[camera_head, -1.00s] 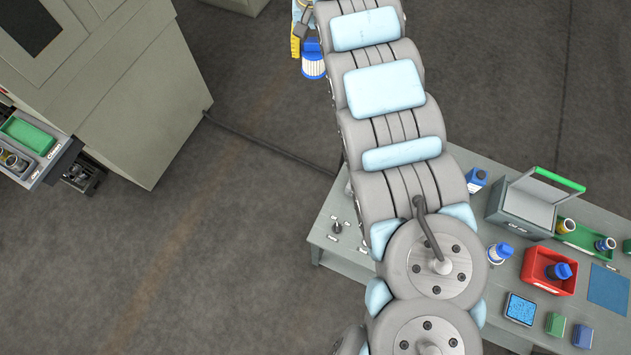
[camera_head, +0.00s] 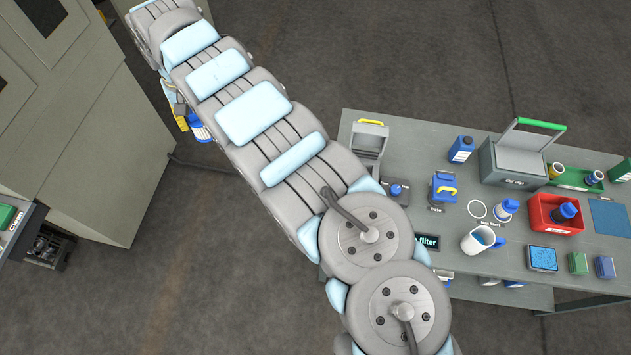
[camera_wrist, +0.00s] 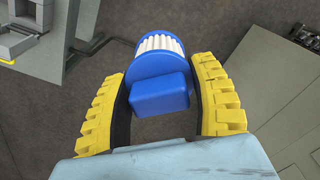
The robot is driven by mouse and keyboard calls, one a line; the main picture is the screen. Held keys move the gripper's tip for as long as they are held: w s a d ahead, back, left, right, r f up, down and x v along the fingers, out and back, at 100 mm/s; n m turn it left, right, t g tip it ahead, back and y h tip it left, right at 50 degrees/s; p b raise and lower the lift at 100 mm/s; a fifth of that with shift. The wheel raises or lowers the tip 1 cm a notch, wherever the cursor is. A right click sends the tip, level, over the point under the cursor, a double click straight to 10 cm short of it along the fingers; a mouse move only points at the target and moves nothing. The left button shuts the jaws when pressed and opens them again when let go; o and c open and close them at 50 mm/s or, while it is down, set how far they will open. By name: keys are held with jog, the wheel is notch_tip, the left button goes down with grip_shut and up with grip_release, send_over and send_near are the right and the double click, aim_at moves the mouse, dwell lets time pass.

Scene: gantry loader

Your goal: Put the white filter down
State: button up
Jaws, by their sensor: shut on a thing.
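My gripper (camera_wrist: 164,100) has yellow ridged fingers and is shut on the white filter (camera_wrist: 160,44), which has white pleats and a blue cap with a blue block. In the head view the held filter (camera_head: 200,128) shows beyond my arm at the upper left, above the floor, with my gripper (camera_head: 183,108) partly hidden by the arm. A second white filter with a blue cap (camera_head: 506,209) stands on the grey table (camera_head: 410,140), beside a white ring marking (camera_head: 477,210).
A red bin (camera_head: 540,224) holds a dark, blue-capped filter. A white jug (camera_head: 480,241), blue bottle (camera_head: 461,149), blue container with yellow handle (camera_head: 443,187) and lidded grey box (camera_head: 513,162) stand on the table. A large grey cabinet (camera_head: 90,150) stands left of the held filter.

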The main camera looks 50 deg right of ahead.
jog(key=s+d+f+m+b, duration=0.3)
jog(key=s+d+f+b, duration=0.3)
jog(key=s+d+f, duration=0.5)
jog(key=s+d+f+m+b, duration=0.3)
jog(key=s+d+f+b, duration=0.4)
jog(key=d+f, duration=0.85)
jog(key=shift+s+d+f+m+b, duration=0.5)
jog(key=shift+s+d+f+b, duration=0.8)
jog(key=shift+s+d+f, duration=1.15)
jog(key=shift+s+d+f+m+b, duration=0.5)
jog(key=shift+s+d+f+b, duration=0.75)
jog(key=shift+s+d+f, duration=1.2)
jog(key=shift+f+b, duration=0.8)
jog(key=shift+f, duration=0.8)
jog(key=shift+f, duration=0.35)
jog(key=shift+f+b, duration=0.25)
jog(key=shift+b, duration=0.1)
